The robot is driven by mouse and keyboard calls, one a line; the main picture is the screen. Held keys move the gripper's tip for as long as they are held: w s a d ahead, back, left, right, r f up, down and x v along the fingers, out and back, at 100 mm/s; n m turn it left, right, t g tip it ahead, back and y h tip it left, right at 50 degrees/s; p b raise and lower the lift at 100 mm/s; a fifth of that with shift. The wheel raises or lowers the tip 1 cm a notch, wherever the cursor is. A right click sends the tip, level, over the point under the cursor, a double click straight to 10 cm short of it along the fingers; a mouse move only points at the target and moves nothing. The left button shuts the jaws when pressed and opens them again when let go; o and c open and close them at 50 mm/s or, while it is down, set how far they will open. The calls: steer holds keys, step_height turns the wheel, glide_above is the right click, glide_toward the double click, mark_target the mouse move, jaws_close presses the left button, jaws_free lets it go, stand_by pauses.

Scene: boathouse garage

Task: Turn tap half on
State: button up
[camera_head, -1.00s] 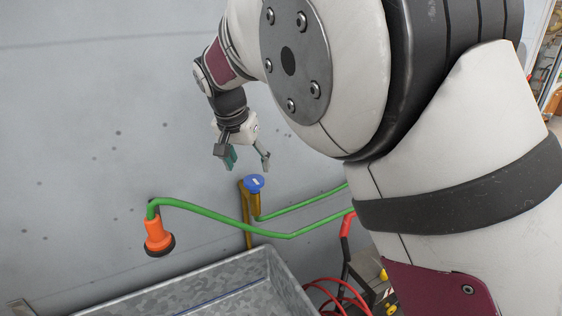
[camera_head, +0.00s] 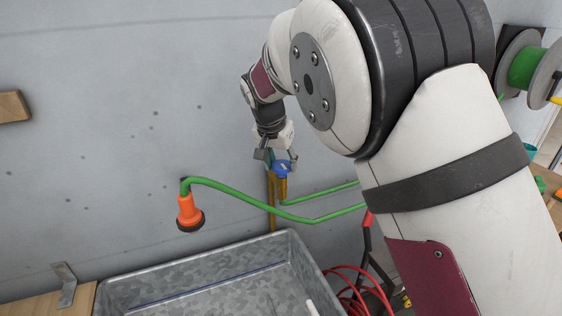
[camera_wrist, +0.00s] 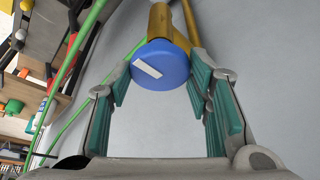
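The tap has a round blue knob (camera_wrist: 160,66) with a white mark, on a brass pipe (camera_wrist: 159,22) that runs along the wall. In the head view the blue knob (camera_head: 281,172) sits just below my gripper (camera_head: 276,160). In the wrist view my gripper (camera_wrist: 162,82) is open, with a teal-padded finger on each side of the knob. The knob lies near the fingertips, with small gaps seeming to show on both sides. Whether a pad touches it is unclear.
A green hose (camera_head: 235,197) runs from the tap area to an orange nozzle (camera_head: 189,212) on the wall. A galvanized trough (camera_head: 200,272) stands below. Red cables (camera_head: 352,285) lie to its right. A green reel (camera_head: 524,66) is at far right.

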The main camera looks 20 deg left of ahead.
steer(key=shift+n, duration=0.4)
steer(key=n+y+b, duration=0.1)
steer(key=n, duration=0.1)
steer(key=shift+w+d+n, duration=0.1)
steer(key=shift+d+n, duration=0.05)
steer(key=shift+n, duration=0.25)
steer(key=n+y+b, duration=0.1)
steer(key=n+b, duration=0.1)
steer(key=n+y+b, duration=0.1)
steer(key=n+b, duration=0.1)
steer(key=shift+w+d+f+g, duration=0.1)
steer(key=shift+w+f+g, duration=0.05)
steer(key=shift+g, duration=0.25)
steer(key=n+y+b, duration=0.1)
steer(key=n+b, duration=0.2)
steer(key=n, duration=0.1)
steer(key=shift+g, duration=0.4)
steer(key=shift+n+g+y+b, duration=0.3)
steer(key=shift+n+g+b, duration=0.3)
steer(key=shift+n+b, duration=0.65)
steer(key=shift+n, duration=0.35)
steer(key=o, duration=1.1)
